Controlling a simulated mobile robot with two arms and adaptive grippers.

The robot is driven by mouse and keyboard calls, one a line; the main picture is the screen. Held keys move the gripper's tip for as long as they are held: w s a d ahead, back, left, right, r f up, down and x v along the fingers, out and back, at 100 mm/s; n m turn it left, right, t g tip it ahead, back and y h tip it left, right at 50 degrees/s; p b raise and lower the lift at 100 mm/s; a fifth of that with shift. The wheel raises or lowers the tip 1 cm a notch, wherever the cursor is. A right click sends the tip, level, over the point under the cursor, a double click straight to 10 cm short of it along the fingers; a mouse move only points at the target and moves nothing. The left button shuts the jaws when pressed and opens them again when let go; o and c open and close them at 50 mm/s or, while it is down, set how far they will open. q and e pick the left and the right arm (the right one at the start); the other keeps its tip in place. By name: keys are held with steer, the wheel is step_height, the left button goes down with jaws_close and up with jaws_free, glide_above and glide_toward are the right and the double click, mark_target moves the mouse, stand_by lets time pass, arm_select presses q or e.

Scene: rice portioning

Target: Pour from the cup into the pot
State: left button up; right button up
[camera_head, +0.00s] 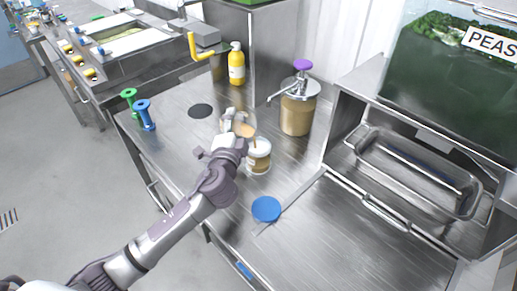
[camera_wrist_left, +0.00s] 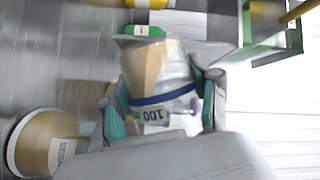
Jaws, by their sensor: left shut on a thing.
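My left gripper (camera_head: 232,136) is shut on a clear cup (camera_head: 228,125) with tan contents. In the left wrist view the cup (camera_wrist_left: 160,72) has a blue band and a label reading 100, and sits between the fingers of the left gripper (camera_wrist_left: 160,110). The cup appears tilted, with its tan mouth side towards a small pale pot (camera_head: 259,163). The pot stands upright on the steel counter just right of the gripper and holds tan contents. It also shows at the lower left of the left wrist view (camera_wrist_left: 45,142). A small tan streak shows over the pot's top; I cannot tell whether it is flowing.
A pump dispenser (camera_head: 298,108) with a purple top stands behind the pot. A yellow bottle (camera_head: 236,65) is at the back. Blue (camera_head: 145,113) and green (camera_head: 130,102) handled tools stand at left. A blue disc (camera_head: 266,209) lies in front. The front right counter is clear.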

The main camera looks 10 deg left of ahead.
arm_select(q)
steer(key=shift+s+d+r+m+t+b, duration=0.2)
steer(key=shift+d+r+m+t+b, duration=0.3)
steer(key=shift+m, duration=0.4)
stand_by(0.5)
steer(key=shift+d+r+m+t, duration=0.25)
steer(key=shift+d+m+t, duration=0.05)
steer(key=shift+m, duration=0.6)
stand_by(0.5)
steer(key=shift+s+d+f+m+b, duration=0.1)
steer(key=shift+m+b, duration=0.2)
steer(key=shift+b, duration=0.25)
